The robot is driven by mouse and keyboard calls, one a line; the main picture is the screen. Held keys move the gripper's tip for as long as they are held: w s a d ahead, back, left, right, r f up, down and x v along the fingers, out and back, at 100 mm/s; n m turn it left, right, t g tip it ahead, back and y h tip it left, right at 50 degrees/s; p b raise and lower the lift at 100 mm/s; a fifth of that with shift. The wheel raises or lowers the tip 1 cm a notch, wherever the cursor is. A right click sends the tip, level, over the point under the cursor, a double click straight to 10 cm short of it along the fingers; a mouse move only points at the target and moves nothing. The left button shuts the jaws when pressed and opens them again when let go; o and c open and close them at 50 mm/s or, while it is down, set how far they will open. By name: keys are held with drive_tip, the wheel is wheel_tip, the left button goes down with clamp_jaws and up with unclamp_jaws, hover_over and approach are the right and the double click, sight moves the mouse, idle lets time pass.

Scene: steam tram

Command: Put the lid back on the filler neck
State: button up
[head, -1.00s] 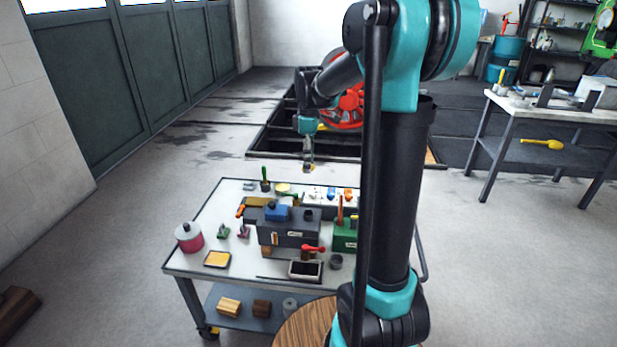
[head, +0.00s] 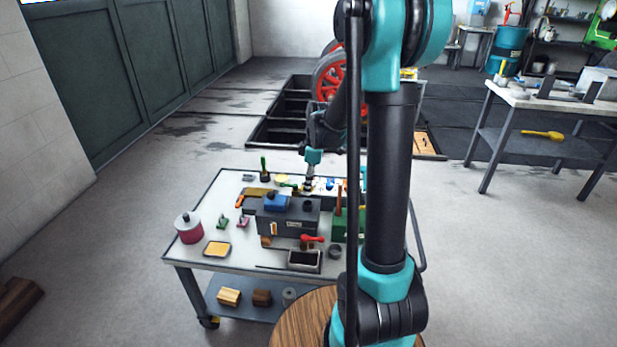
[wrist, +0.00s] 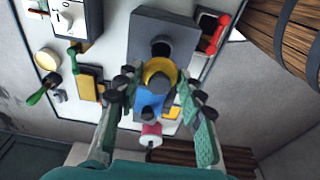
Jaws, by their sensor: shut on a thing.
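A yellow, brass-like round lid (wrist: 160,70) shows between the fingertips of my gripper (wrist: 158,84) in the wrist view. My gripper is shut on it. In the head view my gripper (head: 309,187) is just above and behind the dark grey box (head: 288,221) on the cart; the lid is too small to make out there. The box carries a short dark filler neck (head: 308,205) on top, right of a blue block (head: 276,202). In the wrist view the dark round neck (wrist: 161,46) shows uncovered, apart from the lid. The lid partly overlaps the blue block (wrist: 148,104).
The cart top (head: 196,254) is crowded: a red pot (head: 189,230), a yellow pad (head: 217,249), a black tray (head: 303,261), a red-handled tool (head: 312,239) and a green box (head: 340,226). A wooden round surface (head: 300,318) is in front. My arm hides the cart's right side.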

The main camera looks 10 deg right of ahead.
sight(307, 203)
drive_tip(key=shift+f, duration=2.75)
drive_tip(key=shift+f, duration=0.15)
drive_tip(key=o, duration=1.6)
drive_tip(key=shift+o, duration=0.2)
drive_tip(key=shift+r, duration=3.5)
clamp_jaws()
